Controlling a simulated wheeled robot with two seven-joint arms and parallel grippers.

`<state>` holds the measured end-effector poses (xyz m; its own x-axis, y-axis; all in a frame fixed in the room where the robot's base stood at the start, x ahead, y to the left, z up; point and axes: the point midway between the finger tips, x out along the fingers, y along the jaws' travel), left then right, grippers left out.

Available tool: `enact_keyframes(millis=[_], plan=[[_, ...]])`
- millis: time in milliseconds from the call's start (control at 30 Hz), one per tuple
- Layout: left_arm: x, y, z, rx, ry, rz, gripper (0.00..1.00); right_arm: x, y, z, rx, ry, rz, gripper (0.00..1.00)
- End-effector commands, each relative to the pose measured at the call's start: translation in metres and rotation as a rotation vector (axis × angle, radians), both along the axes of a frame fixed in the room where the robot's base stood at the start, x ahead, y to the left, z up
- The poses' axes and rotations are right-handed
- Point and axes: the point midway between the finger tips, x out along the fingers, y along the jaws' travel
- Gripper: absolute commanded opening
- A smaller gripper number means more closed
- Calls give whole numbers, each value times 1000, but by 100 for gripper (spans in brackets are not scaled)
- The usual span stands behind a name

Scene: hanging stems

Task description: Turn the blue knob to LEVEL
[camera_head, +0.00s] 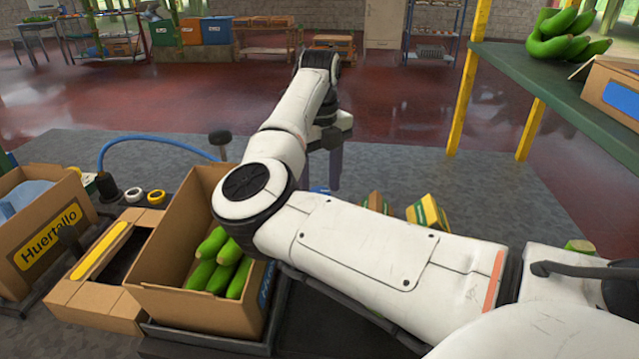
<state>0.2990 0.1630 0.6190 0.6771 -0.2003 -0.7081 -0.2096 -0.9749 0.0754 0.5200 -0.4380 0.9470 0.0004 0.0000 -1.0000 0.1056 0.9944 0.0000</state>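I cannot make out a blue knob or a LEVEL mark for certain. A small blue patch (320,190) shows low behind my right arm, mostly hidden, and I cannot tell what it is. A black ball-topped lever (219,138) stands behind the open box. My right arm comes in from the right, crosses the middle and reaches away over the floor mat. My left gripper is not in view.
An open cardboard box (170,268) holds green bananas (212,243). A box marked Huertallo (45,240) stands left of it. A blue hose (150,137) arches behind, near white and yellow rings (145,195). A green shelf (545,85) with bananas stands at right.

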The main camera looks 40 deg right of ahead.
Motion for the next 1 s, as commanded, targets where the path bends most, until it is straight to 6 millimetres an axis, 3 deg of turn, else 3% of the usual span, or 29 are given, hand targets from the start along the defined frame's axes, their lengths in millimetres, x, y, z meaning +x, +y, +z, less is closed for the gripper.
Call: enact_keyframes(millis=[267,500,1000], plan=[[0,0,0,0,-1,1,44,0,0,-2,0,0,-1,54],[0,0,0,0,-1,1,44,0,0,-2,0,0,-1,13],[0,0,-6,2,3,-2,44,0,0,-2,0,0,132,13]])
